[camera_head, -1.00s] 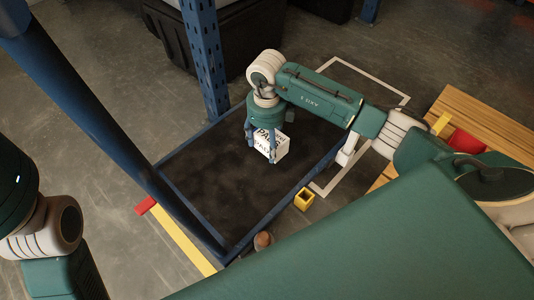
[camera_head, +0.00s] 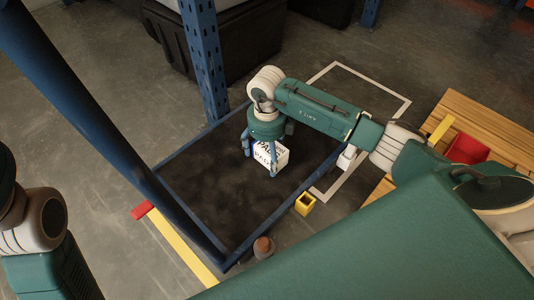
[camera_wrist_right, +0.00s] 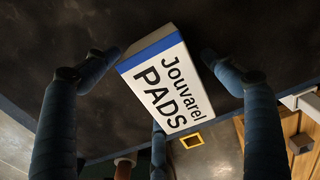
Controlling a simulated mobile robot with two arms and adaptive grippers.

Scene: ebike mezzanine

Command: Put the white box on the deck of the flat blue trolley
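The white box (camera_head: 272,155), with a blue stripe and black "Jouvarel PADS" lettering, sits over the dark deck of the flat blue trolley (camera_head: 215,195) and appears to rest on it. The box also shows in the right wrist view (camera_wrist_right: 160,85), with the dark deck behind it. My right gripper (camera_head: 262,158) is around the box from above. In the right wrist view its fingers (camera_wrist_right: 160,60) are spread, with a visible gap on the right side; contact on the left is unclear. My left arm shows at the lower left, but its gripper is out of view.
A blue bar (camera_head: 95,125) slants across the left, and a blue perforated post (camera_head: 203,60) stands behind the trolley. A small yellow box (camera_head: 305,203) lies beside the trolley's right edge. A wooden pallet (camera_head: 490,125) with a red bin (camera_head: 466,150) is at right. The near-left deck is clear.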

